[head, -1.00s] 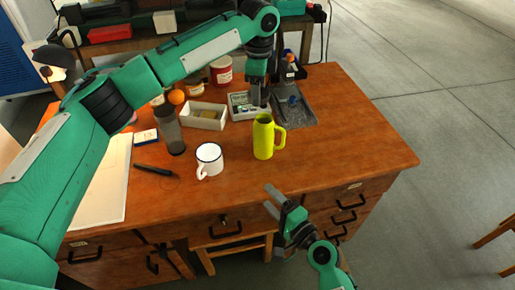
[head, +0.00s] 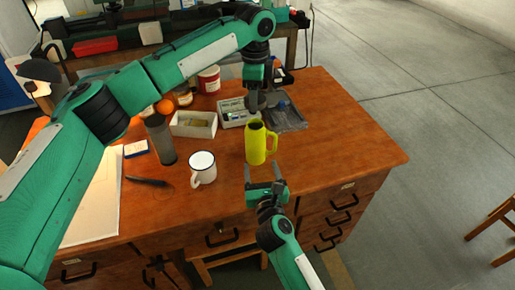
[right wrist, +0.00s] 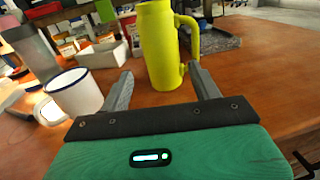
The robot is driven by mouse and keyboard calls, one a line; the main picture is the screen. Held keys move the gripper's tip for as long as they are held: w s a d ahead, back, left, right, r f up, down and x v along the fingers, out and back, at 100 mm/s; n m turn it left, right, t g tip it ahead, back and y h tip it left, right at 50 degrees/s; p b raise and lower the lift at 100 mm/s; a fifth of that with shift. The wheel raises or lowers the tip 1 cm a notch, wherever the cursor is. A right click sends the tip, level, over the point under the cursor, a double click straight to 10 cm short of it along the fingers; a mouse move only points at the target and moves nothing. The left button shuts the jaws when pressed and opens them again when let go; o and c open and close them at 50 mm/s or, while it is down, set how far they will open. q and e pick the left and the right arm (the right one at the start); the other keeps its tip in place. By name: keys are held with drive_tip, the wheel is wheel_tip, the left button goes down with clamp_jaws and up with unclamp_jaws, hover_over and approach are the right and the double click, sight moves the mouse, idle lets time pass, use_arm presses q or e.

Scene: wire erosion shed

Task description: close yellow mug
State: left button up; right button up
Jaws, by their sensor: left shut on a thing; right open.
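The yellow mug (head: 256,147) stands upright on the wooden desk, its handle to the right and its open top dark inside. It also shows in the right wrist view (right wrist: 158,45), beyond and between the fingertips. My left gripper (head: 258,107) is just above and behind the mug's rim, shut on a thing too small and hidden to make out. My right gripper (head: 263,168) is open and empty, low in front of the mug, its fingers pointing at it. In the right wrist view the fingers (right wrist: 160,78) do not appear to touch the mug.
A white mug (head: 202,169) stands left of the yellow mug. The desk's right side (head: 345,150) is clear.

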sight(256, 136)
idle(0.3)
drive_tip(key=w, duration=0.4)
drive_tip(key=w+a, duration=0.1)
drive_tip(key=w, duration=0.7)
drive_tip(key=shift+a, duration=0.4)
drive_tip(key=shift+c, duration=0.2)
drive_tip(key=c, duration=1)
use_arm(q)
drive_tip(key=shift+f, duration=2.5)
use_arm(e)
drive_tip(key=shift+o, duration=0.2)
use_arm(q)
drive_tip(key=shift+f, duration=0.85)
drive_tip(key=shift+f, duration=0.55)
